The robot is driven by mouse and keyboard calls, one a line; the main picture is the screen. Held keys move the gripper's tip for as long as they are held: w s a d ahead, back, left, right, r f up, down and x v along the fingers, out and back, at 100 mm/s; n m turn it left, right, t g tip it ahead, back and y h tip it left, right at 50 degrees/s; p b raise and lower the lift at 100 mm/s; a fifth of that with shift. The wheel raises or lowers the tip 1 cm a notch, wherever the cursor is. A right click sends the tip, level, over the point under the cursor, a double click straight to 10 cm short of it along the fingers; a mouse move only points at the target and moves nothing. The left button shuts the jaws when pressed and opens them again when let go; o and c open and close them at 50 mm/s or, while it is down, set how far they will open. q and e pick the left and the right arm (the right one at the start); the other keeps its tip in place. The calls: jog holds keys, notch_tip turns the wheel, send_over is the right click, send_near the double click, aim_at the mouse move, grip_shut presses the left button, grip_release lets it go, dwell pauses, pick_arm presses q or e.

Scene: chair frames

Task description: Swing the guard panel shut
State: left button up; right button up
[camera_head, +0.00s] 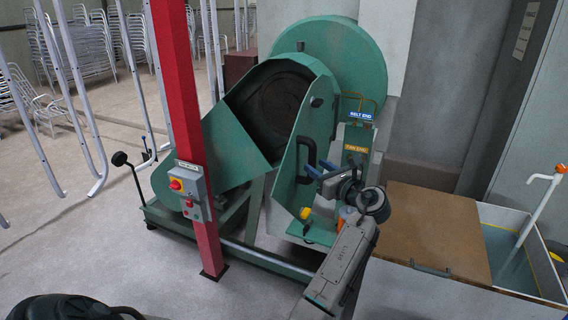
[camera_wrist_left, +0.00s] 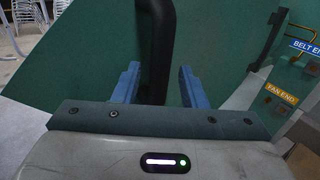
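The green guard panel (camera_head: 288,185) stands swung out from the machine's housing (camera_head: 240,130), leaving the dark round interior (camera_head: 272,100) exposed. A black bar handle (camera_head: 306,150) is fixed on the panel's face. My left gripper (camera_head: 318,170) is at the lower part of this handle. In the left wrist view the panel (camera_wrist_left: 85,50) fills the background. The handle (camera_wrist_left: 157,40) runs down between the two blue fingers of my left gripper (camera_wrist_left: 159,70), with a gap on each side, so the gripper is open. The handle's lower end is hidden behind the gripper body. My right gripper is out of view.
A red post (camera_head: 180,120) with a switch box (camera_head: 190,188) stands left of the panel. "BELT END" (camera_head: 361,116) and "FAN END" (camera_head: 356,149) labels are right of it. A brown-lidded bin (camera_head: 435,225) stands at right.

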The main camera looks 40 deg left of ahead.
pick_arm(q)
jog(key=shift+x, duration=0.85)
jog(key=shift+w+a, duration=0.1)
jog(key=shift+a, duration=0.15)
jog(key=shift+c, duration=0.5)
jog(key=c, duration=0.7)
jog(key=shift+a+r+p, duration=0.15)
jog(key=shift+a+p, duration=0.15)
jog(key=shift+a, duration=0.1)
jog(key=s+a+p, duration=0.2)
jog(key=a+p, duration=0.3)
jog(key=a, duration=0.4)
jog(key=o, duration=0.8)
jog(key=shift+s, duration=0.1)
jog(key=shift+o, duration=1)
jog(key=shift+s, duration=0.1)
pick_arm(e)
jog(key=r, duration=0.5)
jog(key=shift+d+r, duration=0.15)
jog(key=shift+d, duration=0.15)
